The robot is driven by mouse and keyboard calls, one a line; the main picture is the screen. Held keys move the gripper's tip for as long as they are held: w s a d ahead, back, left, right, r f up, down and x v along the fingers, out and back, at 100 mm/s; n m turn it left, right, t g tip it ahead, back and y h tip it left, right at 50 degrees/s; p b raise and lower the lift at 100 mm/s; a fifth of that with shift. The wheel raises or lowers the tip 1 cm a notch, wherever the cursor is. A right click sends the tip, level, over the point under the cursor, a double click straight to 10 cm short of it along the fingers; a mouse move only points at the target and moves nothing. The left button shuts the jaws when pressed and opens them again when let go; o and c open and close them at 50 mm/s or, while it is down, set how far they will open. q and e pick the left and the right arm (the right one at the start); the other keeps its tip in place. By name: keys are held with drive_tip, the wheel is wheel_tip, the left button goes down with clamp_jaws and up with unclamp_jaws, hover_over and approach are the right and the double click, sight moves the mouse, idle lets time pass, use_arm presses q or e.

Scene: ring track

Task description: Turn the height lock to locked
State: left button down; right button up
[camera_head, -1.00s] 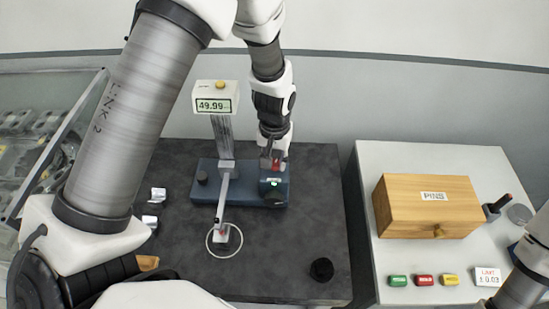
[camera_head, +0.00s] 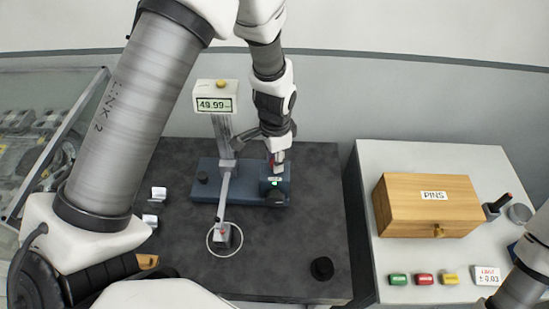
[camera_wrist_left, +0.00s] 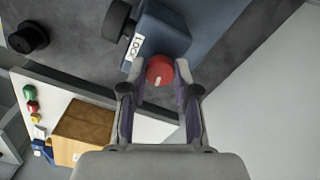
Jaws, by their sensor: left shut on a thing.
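The height gauge has a blue base (camera_head: 233,190), an upright column and a display (camera_head: 214,105) that reads about 49.99. The height lock is a red round knob (camera_wrist_left: 160,69) with a pale mark, on the blue block beside a "LOCK" label (camera_wrist_left: 134,46). My left gripper (camera_head: 276,163) reaches down from above to the base's right end; it also shows in the wrist view (camera_wrist_left: 157,84). Its fingers are shut on the red knob, which is mostly hidden in the head view. A green light (camera_head: 274,183) glows near the knob. My right gripper is out of view.
The gauge's arm ends over a part inside a white ring (camera_head: 224,239). A black knob-like piece (camera_head: 321,268) stands front right on the dark table. A wooden PINS box (camera_head: 428,206) and coloured blocks (camera_head: 424,279) occupy the white table on the right.

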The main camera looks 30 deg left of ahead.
use_arm(q)
drive_tip(key=shift+s+f+m, duration=0.1)
drive_tip(key=shift+m, duration=1)
drive_tip(key=c, duration=0.9)
unclamp_jaws()
drive_tip(key=shift+o, duration=0.2)
drive_tip(key=shift+d, duration=0.1)
drive_tip(key=shift+w, duration=0.2)
wheel_tip(320, 180, up, 12)
